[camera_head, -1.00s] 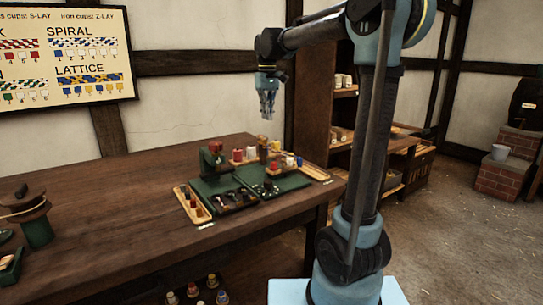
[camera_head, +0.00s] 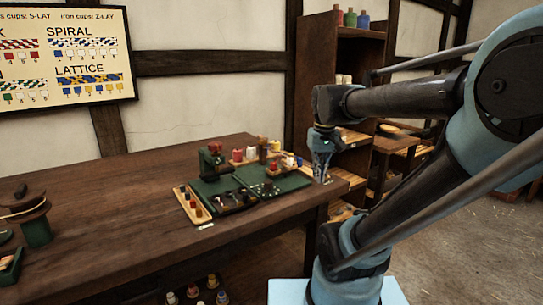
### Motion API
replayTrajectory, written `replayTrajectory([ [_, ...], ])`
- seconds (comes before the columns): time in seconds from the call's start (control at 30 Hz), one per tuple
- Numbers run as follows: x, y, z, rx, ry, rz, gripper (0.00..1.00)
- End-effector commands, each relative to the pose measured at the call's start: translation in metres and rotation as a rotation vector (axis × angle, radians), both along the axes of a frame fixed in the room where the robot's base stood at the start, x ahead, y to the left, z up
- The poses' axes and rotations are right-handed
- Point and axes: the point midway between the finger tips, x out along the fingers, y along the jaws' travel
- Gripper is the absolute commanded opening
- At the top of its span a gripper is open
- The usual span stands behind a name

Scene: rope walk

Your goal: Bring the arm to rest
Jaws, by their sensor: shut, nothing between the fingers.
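My gripper (camera_head: 321,168) hangs from the end of my folded arm, pointing down, near the right end of the wooden table (camera_head: 110,217). Its fingers are shut with nothing between them. In the picture it lies just right of the green tray set and the wooden rack of spools; whether it is over the table edge or beyond it I cannot tell. My arm fills the right side of the view and hides part of the room behind it.
A green mat (camera_head: 285,184) with a small machine (camera_head: 213,162) and wooden trays (camera_head: 190,208) stands on the table. A reel stand (camera_head: 37,232) is at far left. Open floor lies at right.

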Motion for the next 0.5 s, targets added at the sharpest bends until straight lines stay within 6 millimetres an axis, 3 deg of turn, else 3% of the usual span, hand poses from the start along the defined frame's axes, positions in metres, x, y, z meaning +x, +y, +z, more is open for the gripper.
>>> replayTrajectory([
  [0.03,-0.014,-0.006,-0.014,0.001,-0.006,-0.023,0.00],
  [0.3,-0.069,-0.028,-0.084,0.009,-0.043,-0.127,0.00],
  [0.5,-0.092,-0.035,-0.118,0.012,-0.059,-0.174,0.00],
])
